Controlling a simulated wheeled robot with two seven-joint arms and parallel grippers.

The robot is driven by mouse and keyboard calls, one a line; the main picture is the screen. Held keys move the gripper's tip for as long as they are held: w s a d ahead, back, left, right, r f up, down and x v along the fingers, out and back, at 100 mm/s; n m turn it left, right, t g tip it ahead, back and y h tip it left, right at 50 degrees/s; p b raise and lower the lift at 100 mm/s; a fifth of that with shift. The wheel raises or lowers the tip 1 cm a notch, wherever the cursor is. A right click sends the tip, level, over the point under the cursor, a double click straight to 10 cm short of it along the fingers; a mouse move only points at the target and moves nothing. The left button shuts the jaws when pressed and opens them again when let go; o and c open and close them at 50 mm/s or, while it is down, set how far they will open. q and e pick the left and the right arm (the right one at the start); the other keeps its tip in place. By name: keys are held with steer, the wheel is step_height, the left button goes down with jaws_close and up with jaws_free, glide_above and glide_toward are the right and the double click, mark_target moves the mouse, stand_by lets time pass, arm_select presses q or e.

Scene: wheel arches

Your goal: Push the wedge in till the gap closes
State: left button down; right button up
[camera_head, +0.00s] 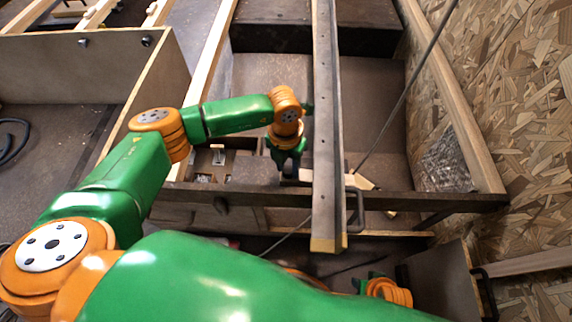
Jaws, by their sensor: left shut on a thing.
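My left gripper (287,168) hangs fingers down just left of the long dark beam (325,110). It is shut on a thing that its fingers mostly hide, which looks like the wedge. A pale wooden piece, which I take for the wedge (361,182), shows just right of the beam, by the dark cross rail (255,195). The beam covers its middle. The gap itself is too small or hidden to make out. My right gripper (369,282) shows only in part at the bottom, low and right of the beam; its fingers cannot be made out.
A chipboard wall (515,130) closes off the right side. A black handle (355,209) stands beside the beam's near end. A thin dark rod (408,90) slants across on the right. A wooden box frame (90,65) is at the upper left.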

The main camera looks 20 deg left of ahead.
arm_select(q)
steer(key=shift+w+d, duration=0.2)
steer(key=shift+d, duration=0.6)
steer(key=shift+c, duration=2.2)
jaws_free()
arm_select(e)
steer(key=shift+w+d+r, duration=0.1)
steer(key=shift+d, duration=0.25)
arm_select(q)
steer(key=shift+r, duration=0.2)
steer(key=r, duration=0.2)
steer(key=r+p, duration=0.1)
steer(key=r, duration=0.1)
steer(key=r+p, duration=0.1)
steer(key=r, duration=0.1)
steer(key=shift+a+r, duration=0.25)
steer(key=shift+r, duration=0.15)
arm_select(e)
steer(key=s+f, duration=0.1)
steer(key=s+d+f, duration=0.1)
steer(key=s+f, duration=0.1)
steer(key=shift+f, duration=0.15)
arm_select(q)
steer(key=shift+f, duration=0.1)
arm_select(e)
steer(key=shift+s+a, duration=0.1)
steer(key=shift+s, duration=0.05)
